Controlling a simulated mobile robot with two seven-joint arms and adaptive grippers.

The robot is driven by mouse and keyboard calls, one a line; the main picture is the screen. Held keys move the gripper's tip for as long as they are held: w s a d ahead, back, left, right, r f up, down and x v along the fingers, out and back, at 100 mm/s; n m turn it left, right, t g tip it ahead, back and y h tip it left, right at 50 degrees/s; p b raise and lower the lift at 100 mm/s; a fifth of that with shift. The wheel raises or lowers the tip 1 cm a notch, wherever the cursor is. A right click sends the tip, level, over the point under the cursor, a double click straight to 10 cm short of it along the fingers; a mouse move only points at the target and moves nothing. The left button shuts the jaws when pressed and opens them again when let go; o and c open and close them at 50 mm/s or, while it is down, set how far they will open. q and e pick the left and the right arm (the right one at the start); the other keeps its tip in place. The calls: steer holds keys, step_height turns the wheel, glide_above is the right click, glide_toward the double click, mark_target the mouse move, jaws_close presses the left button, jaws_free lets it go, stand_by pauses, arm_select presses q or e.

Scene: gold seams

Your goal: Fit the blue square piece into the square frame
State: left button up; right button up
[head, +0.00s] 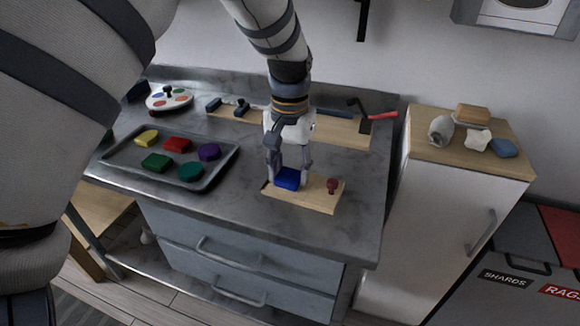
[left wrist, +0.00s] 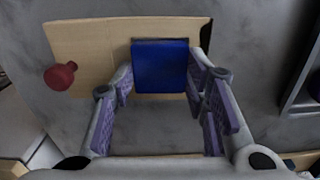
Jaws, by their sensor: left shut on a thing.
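The blue square piece (head: 287,180) is between the fingers of my left gripper (head: 289,178), over the left part of a pale wooden board (head: 315,195). In the left wrist view, my left gripper (left wrist: 160,88) has a finger on each side of the blue square piece (left wrist: 160,66), and its flat top faces the camera. The same board (left wrist: 90,45) lies beneath it, with a red knob (left wrist: 61,76) at its other end. A thin dark edge shows along the piece's upper side. The piece hides the frame's opening; I cannot tell whether it is seated. My right gripper is out of view.
A dark tray (head: 215,175) with several coloured pieces lies left of the board. A white palette-like disc (head: 169,98) and tools on a wooden strip (head: 340,130) are behind. A cabinet (head: 450,200) stands right. The grey counter (head: 350,230) is clear in front.

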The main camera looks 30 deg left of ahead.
arm_select(q)
steer(key=shift+f, duration=0.1)
steer(key=o, duration=1.3)
steer(key=shift+r+p, duration=0.35)
steer(key=shift+r, duration=1.05)
steer(key=shift+r+p, duration=0.4)
steer(key=shift+r, duration=1.75)
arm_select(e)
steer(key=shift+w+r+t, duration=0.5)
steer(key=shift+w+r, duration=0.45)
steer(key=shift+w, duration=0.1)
